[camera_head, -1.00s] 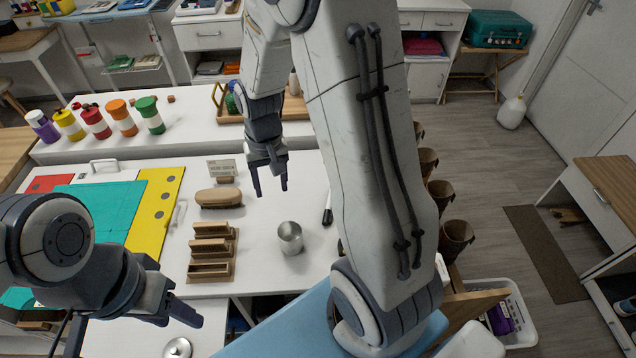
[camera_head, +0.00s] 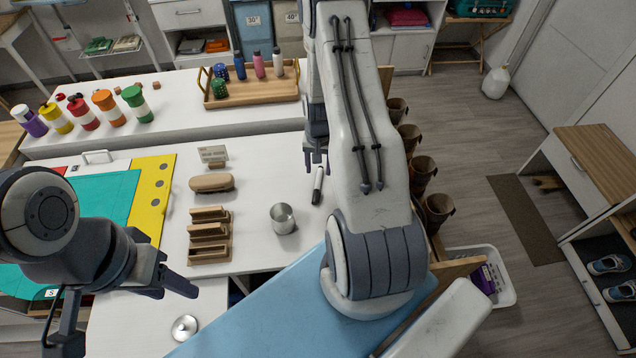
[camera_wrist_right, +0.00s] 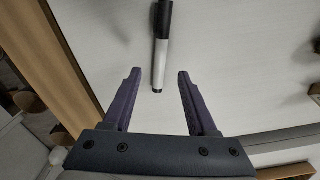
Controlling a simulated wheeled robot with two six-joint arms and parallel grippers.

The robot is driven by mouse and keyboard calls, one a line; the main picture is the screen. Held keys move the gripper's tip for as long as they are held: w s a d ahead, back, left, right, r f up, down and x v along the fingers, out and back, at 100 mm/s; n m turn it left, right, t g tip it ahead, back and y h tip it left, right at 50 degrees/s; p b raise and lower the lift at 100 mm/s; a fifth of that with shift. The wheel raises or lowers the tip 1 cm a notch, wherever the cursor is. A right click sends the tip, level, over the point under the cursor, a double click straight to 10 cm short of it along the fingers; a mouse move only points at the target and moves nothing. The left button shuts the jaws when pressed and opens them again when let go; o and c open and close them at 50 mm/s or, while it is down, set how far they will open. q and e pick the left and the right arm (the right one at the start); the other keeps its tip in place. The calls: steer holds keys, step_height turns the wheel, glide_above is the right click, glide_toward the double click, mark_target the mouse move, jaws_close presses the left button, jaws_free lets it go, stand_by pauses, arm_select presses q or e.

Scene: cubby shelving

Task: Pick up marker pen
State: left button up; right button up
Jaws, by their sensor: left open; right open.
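The marker pen (camera_head: 318,186) is white with black ends and lies on the white table, just right of the metal cup. In the right wrist view the marker pen (camera_wrist_right: 162,50) lies lengthwise ahead of my right gripper (camera_wrist_right: 157,75). Its near end shows between the two open fingertips, and nothing is gripped. In the head view my right gripper (camera_head: 316,158) is near the pen's far end, partly hidden by my arm. My left gripper (camera_head: 180,288) is open and empty over the near left part of the table.
A metal cup (camera_head: 282,218), a wooden slotted holder (camera_head: 209,236) and a brown eraser (camera_head: 212,183) stand left of the pen. A wooden tray (camera_head: 262,92) with bottles is at the back. Brown cups (camera_head: 422,173) line the table's right side.

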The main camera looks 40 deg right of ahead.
mark_target(319, 178)
step_height(319, 178, down, 3)
steer(key=shift+w+d+f+p, duration=0.1)
steer(key=shift+p, duration=0.7)
steer(key=shift+f, duration=0.65)
steer(key=shift+c, duration=0.3)
jaws_close()
